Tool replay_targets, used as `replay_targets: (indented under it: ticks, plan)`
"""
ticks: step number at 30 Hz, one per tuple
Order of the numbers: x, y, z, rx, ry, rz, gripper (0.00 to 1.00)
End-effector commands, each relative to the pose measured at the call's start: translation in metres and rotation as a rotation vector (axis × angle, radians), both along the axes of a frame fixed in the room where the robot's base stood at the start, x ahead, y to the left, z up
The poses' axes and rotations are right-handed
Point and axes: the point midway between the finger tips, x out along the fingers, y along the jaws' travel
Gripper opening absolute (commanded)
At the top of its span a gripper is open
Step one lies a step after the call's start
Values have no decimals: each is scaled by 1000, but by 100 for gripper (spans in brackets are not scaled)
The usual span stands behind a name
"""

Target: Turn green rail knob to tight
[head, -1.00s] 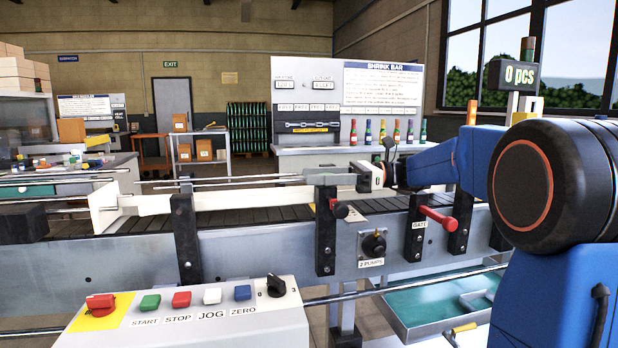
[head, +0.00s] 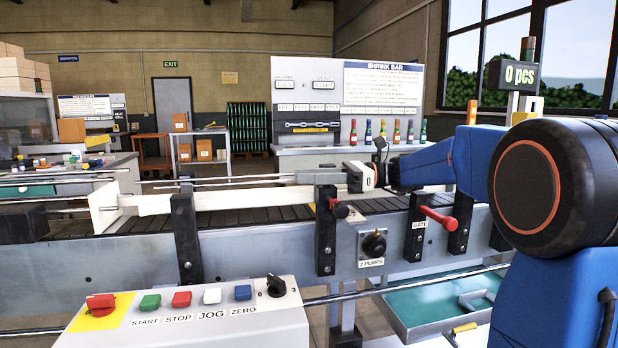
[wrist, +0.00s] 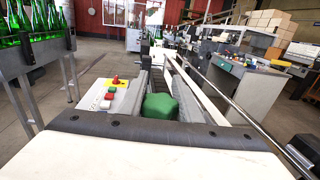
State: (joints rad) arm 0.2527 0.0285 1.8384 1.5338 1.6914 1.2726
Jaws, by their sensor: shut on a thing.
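The green rail knob (wrist: 161,106) is a lobed green piece near the middle of the wrist view, close in front of the camera. My gripper (wrist: 161,92) is shut on it, with a grey finger on each side. In the head view my gripper (head: 330,178) reaches left from the blue arm, just above the conveyor rail. The knob cannot be made out there. Any tight mark or scale for the knob does not show.
The conveyor (head: 260,214) with its long white guide rail (head: 220,200) runs across under my gripper. A red gate handle (head: 437,217) and black posts stand on its near side. The button panel (head: 190,325) is in front. Green bottles (wrist: 35,35) stand at left in the wrist view.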

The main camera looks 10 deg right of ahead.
Motion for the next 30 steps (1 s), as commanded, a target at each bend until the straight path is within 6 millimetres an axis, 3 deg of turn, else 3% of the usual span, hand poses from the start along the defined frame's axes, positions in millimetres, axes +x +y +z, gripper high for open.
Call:
replay_targets:
  ticks: [11, 30]
  plan:
    - [6, -2, 1, 0, 0, -191, 9]
    - [26, -14, 0, 1, 0, -781, 9]
